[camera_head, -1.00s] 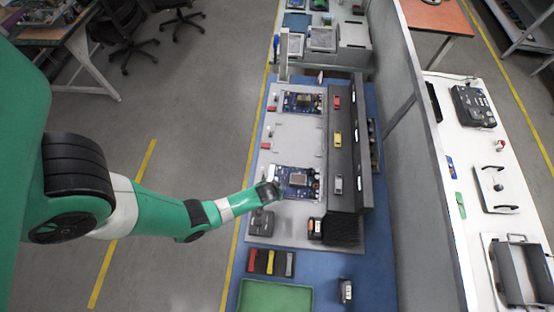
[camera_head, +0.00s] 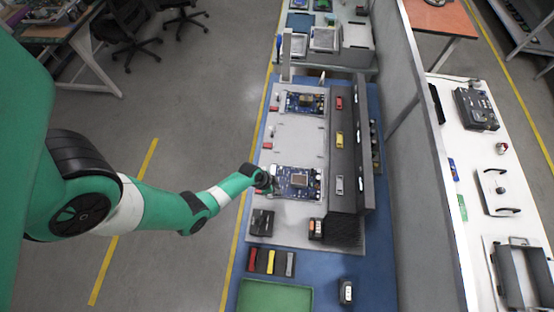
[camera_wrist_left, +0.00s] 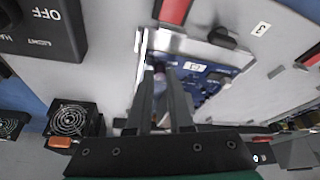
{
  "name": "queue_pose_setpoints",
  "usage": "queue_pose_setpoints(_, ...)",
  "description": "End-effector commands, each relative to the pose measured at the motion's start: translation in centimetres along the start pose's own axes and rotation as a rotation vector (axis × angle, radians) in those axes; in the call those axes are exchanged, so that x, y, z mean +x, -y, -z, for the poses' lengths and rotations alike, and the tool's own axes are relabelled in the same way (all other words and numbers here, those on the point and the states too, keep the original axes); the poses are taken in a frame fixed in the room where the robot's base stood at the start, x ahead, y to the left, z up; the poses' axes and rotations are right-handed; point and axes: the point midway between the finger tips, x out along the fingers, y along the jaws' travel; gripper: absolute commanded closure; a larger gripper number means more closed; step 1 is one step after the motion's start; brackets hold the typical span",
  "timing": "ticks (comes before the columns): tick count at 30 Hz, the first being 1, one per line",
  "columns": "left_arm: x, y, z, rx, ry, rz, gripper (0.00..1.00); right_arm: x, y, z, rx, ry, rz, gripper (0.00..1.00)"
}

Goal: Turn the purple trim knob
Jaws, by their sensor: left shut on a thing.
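A blue circuit board (camera_head: 312,186) lies on the grey panel in the head view, and part of it shows in the left wrist view (camera_wrist_left: 200,76). My left gripper (camera_head: 267,184) is at the board's left edge. In the left wrist view its two fingers (camera_wrist_left: 160,82) point at the board and are shut around a small purplish knob (camera_wrist_left: 159,86). The fingers hide most of the knob, and its turned angle cannot be told. My right gripper is in neither view.
A black box marked OFF (camera_wrist_left: 45,28) and a small fan unit (camera_wrist_left: 74,122) lie left in the wrist view. A second board (camera_head: 303,101) is farther up the panel. A dark upright rack (camera_head: 345,160) stands to the right. A green tray (camera_head: 275,296) is at the bottom.

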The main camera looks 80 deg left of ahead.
Motion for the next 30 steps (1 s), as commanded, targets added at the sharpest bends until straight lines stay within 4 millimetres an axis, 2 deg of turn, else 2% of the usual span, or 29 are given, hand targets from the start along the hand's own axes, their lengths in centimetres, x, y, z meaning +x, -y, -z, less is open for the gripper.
queue_pose_setpoints(15, 0.1, 0.6, 0.1, 0.411, 0.003, -0.167, 1.0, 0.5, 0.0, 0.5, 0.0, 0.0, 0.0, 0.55)
queue_pose_setpoints(21, 0.2, 0.6, 0.1, 0.51, 0.004, -0.208, 1.0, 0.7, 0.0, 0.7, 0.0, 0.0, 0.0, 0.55)
queue_pose_setpoints(30, 0.1, 0.7, 0.1, 0.571, 0.004, -0.232, 1.0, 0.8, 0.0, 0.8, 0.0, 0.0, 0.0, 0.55)
